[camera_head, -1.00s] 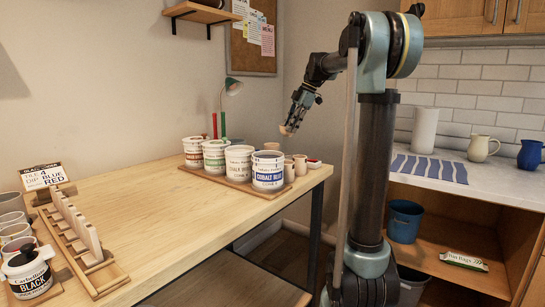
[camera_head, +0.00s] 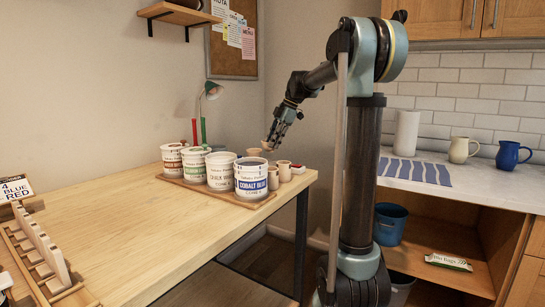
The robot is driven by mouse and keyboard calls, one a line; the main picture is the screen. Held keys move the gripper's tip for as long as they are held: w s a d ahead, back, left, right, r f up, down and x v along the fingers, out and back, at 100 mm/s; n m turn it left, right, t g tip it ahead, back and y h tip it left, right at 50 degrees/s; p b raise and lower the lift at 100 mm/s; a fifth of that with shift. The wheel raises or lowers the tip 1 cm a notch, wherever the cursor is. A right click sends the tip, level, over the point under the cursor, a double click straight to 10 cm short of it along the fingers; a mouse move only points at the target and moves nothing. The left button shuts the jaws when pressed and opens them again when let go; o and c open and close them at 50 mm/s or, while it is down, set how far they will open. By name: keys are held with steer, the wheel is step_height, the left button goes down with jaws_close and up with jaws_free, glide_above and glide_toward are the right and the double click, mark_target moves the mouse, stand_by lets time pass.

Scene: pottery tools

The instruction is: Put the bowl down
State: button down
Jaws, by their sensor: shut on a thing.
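My gripper (camera_head: 272,140) is above the far right part of the wooden table (camera_head: 125,225), pointing down to the left. It is shut on a small tan bowl (camera_head: 267,145), of which only a little shows at the fingertips. The held bowl looks tilted and raised above the table, behind the row of glaze buckets. Another small tan vessel (camera_head: 257,152) stands on the table just below and left of my fingertips. The gap between the two is too small to judge.
Glaze buckets, including the cobalt blue one (camera_head: 251,178), stand on a board. Small tan cups (camera_head: 285,170) stand right of them, near a red-and-white item (camera_head: 298,169). The table's middle is clear; a tile rack (camera_head: 42,250) is front left.

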steer(key=shift+f, duration=2.6)
steer(key=c, duration=1.6)
jaws_free()
steer(key=v, duration=1.2)
